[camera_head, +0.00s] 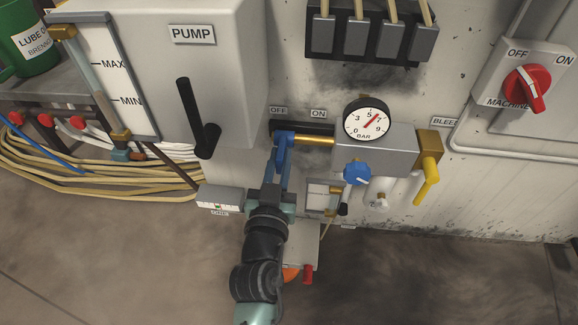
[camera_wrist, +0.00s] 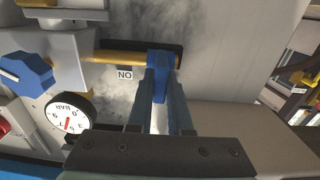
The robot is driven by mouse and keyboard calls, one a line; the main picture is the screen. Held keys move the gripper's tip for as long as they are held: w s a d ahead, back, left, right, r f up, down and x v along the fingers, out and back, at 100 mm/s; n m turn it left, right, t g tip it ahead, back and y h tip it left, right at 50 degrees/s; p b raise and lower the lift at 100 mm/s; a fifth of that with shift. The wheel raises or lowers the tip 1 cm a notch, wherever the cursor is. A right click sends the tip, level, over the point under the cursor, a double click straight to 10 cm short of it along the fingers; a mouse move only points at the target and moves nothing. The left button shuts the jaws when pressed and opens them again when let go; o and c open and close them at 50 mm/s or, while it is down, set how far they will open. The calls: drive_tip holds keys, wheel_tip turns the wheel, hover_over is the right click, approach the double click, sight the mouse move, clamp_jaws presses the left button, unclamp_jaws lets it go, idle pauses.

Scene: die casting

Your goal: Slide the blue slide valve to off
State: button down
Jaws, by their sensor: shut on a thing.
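The blue slide valve (camera_head: 284,137) sits on a brass rod (camera_head: 316,140) at the left end of its dark slot, just below the OFF label (camera_head: 278,110). The ON label (camera_head: 318,114) is further right, above the bare part of the rod. In the wrist view the picture is upside down: the blue slider (camera_wrist: 160,61) is at the right end of the slot, apart from the ON label (camera_wrist: 124,73). My gripper (camera_head: 281,158) is shut on the slider, with one finger on each side of it in the wrist view (camera_wrist: 160,88).
A pressure gauge (camera_head: 367,119), a blue knob (camera_head: 357,173) and a yellow lever (camera_head: 427,178) stand right of the slider. The pump box with its black lever (camera_head: 192,115) is close on the left. A red machine switch (camera_head: 527,86) is far right.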

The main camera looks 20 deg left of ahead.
drive_tip(key=shift+s+a, duration=0.1)
drive_tip(key=shift+a, duration=0.25)
drive_tip(key=c, duration=0.8)
unclamp_jaws()
drive_tip(key=shift+c, duration=0.2)
drive_tip(key=shift+d, duration=0.1)
drive_tip(key=shift+s+d, duration=0.1)
drive_tip(key=shift+s, duration=0.25)
drive_tip(key=v, duration=1.2)
drive_tip(key=shift+s+r, duration=0.1)
